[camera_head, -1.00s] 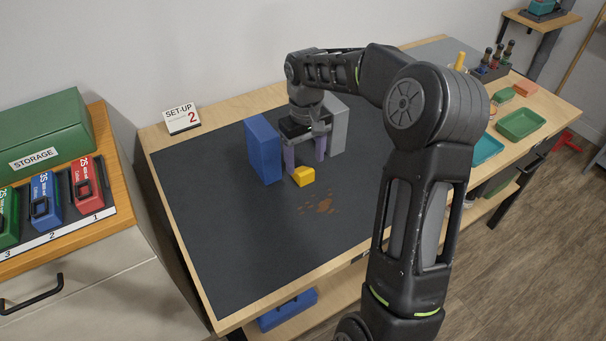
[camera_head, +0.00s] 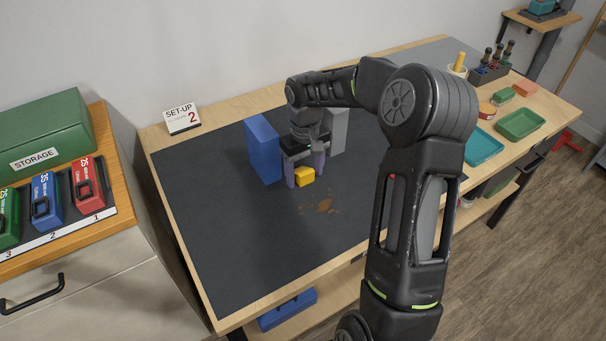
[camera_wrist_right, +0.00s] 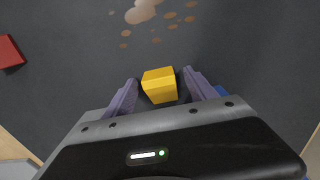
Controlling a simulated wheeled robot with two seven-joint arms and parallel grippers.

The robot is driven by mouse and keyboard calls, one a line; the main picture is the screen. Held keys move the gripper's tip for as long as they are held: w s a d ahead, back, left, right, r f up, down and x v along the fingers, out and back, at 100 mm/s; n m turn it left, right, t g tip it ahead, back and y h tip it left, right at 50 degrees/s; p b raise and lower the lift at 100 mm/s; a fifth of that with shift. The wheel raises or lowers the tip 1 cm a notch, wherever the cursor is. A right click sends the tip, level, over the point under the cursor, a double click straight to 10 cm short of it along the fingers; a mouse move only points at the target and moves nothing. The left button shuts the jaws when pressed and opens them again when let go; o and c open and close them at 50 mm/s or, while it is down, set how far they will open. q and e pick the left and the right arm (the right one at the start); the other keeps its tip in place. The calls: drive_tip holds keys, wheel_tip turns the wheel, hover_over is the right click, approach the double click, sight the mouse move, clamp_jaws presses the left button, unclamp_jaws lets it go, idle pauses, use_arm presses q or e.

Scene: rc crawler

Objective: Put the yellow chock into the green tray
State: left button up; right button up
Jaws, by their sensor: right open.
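The yellow chock (camera_head: 305,177) lies on the dark mat, between a blue block and a grey block. My right gripper (camera_head: 305,180) is lowered over it, open, with one finger on each side of the chock. In the right wrist view the chock (camera_wrist_right: 160,85) sits between the two purple fingers (camera_wrist_right: 159,95), with gaps visible on both sides. The green tray (camera_head: 520,124) stands at the right end of the table and looks empty. My left gripper is not in view.
The blue block (camera_head: 262,150) stands close left of the gripper, the grey block (camera_head: 337,130) close behind right. A teal tray (camera_head: 484,147) lies left of the green tray. Brown spots (camera_head: 322,206) mark the mat in front. A red object (camera_wrist_right: 10,52) shows in the wrist view.

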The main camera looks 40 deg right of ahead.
sight(305, 171)
clamp_jaws()
idle(0.5)
wheel_tip(305, 171, up, 10)
drive_tip(key=shift+r, duration=0.1)
idle(0.5)
idle(0.9)
